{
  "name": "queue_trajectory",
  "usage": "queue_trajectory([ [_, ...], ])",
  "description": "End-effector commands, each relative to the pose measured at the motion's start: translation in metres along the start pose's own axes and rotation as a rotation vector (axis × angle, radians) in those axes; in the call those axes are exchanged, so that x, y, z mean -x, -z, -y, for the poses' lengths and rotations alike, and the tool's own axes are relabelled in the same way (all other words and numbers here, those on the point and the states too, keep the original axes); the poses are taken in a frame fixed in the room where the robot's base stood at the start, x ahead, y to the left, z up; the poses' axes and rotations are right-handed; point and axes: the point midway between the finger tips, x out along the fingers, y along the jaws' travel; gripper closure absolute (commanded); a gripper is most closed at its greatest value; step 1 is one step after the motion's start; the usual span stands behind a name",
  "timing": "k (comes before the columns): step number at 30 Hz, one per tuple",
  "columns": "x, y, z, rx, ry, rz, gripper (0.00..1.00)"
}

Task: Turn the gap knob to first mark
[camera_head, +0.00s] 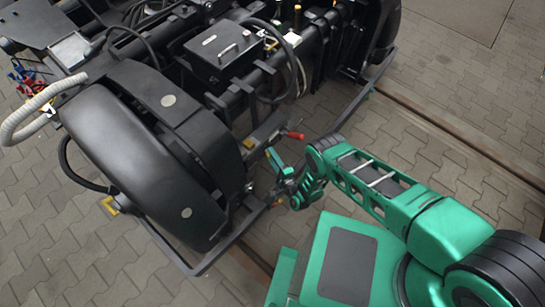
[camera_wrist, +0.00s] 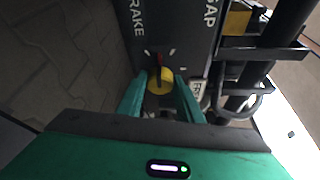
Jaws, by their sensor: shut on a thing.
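The gap knob (camera_wrist: 160,81) is a round yellow knob on a dark panel lettered "BRAKE GAP" in the wrist view. A dark, reddish bar runs up its upper middle. Short pale marks (camera_wrist: 172,51) lie on the panel above it, to the left and right. The bar points roughly up, between these marks. My gripper (camera_wrist: 160,92) is shut on the knob, with a green finger at each side; the knob's lower part is hard to see. In the head view my gripper (camera_head: 283,178) is at the side of the bogie, and I cannot make out the knob there.
A large black wheel cover (camera_head: 140,150) stands left of my gripper in the head view. A red-handled lever (camera_head: 295,135) is just above it. In the wrist view, black pipes and brackets (camera_wrist: 265,54) are close on the right. Paved floor lies around.

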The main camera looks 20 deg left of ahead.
Motion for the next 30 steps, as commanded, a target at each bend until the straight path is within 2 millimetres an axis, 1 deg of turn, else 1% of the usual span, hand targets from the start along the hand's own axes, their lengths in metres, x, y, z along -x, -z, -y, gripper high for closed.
queue_trajectory([
  [16, 0.0011, -0.0001, -0.0017, 0.019, 0.004, 0.0, 0.9],
  [17, 0.0011, -0.0001, -0.0018, 0.018, 0.004, 0.0, 0.65],
  [18, 0.0012, -0.0001, -0.0018, 0.018, 0.004, 0.0, 0.55],
  [19, 0.0012, -0.0001, -0.0017, 0.018, 0.004, 0.0, 0.49],
  [27, 0.001, -0.0001, -0.0013, 0.018, 0.005, 0.0, 0.49],
  [30, 0.0044, -0.0004, -0.0017, 0.019, 0.004, 0.0, 0.49],
])
